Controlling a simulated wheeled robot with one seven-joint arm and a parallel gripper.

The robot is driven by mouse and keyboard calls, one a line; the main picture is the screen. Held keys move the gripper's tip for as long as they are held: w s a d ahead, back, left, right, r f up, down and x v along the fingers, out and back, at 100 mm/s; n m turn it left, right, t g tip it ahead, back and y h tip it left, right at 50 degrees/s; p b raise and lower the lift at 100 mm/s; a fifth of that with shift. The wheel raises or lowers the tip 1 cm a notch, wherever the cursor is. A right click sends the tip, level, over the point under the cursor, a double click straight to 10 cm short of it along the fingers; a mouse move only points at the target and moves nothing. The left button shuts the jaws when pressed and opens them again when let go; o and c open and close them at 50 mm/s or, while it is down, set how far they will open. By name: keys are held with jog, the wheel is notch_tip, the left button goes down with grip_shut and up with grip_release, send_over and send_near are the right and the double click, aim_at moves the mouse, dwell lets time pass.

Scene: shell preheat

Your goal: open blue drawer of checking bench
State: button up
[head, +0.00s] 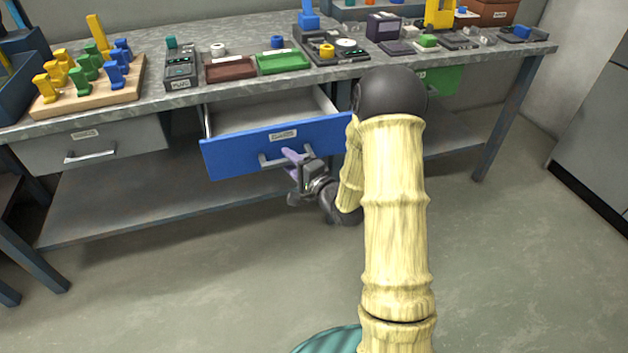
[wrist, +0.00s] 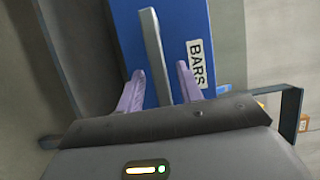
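The blue drawer (head: 235,155) of the bench stands pulled out, and its pale inside shows behind the blue front. In the wrist view the blue front (wrist: 198,18) carries a white label reading "BARS". Its grey bar handle (wrist: 152,45) runs between the two purple fingers of my gripper (wrist: 160,78). The fingers are apart, with a gap on each side of the handle, so they are around it without visibly gripping. In the head view my gripper (head: 291,156) is at the handle, covering its right part.
The bench top (head: 228,32) holds a wooden board (head: 95,101) with coloured pieces, a brown tray (head: 230,68), a green tray (head: 283,62) and several devices. A closed grey drawer (head: 110,143) is at left. A lower shelf (head: 130,205) lies beneath. The floor in front is clear.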

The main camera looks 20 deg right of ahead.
jog(key=p+v, duration=0.9)
jog(key=v, duration=0.7)
jog(key=shift+s+p, duration=0.2)
jog(key=shift+p, duration=0.15)
jog(key=shift+a, duration=0.1)
